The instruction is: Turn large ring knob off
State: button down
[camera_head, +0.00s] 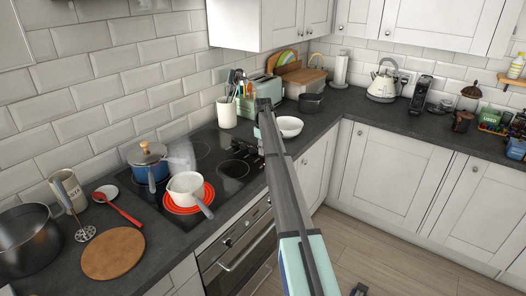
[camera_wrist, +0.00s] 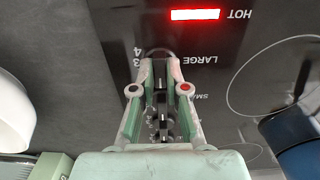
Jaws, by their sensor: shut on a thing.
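The black glass hob (camera_head: 205,151) has a row of dark knobs (camera_head: 241,150) along its right end. In the wrist view, my gripper (camera_wrist: 161,68) is closed on a dark round knob (camera_wrist: 160,52) next to the upside-down printed words "LARGE" and "HOT". Most of this knob is hidden by the fingers. A red indicator (camera_wrist: 195,15) is lit beside "HOT". In the head view, my arm hides the gripper and part of the knob area. A front ring (camera_head: 172,206) glows red under a white saucepan (camera_head: 186,187).
A white bowl (camera_head: 289,126) stands right of the hob. A utensil crock (camera_head: 226,112) and green toaster (camera_head: 262,92) stand behind.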

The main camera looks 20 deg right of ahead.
dwell(0.3)
jog(key=c, duration=1.2)
grip_release()
notch_tip(320, 180, up, 12)
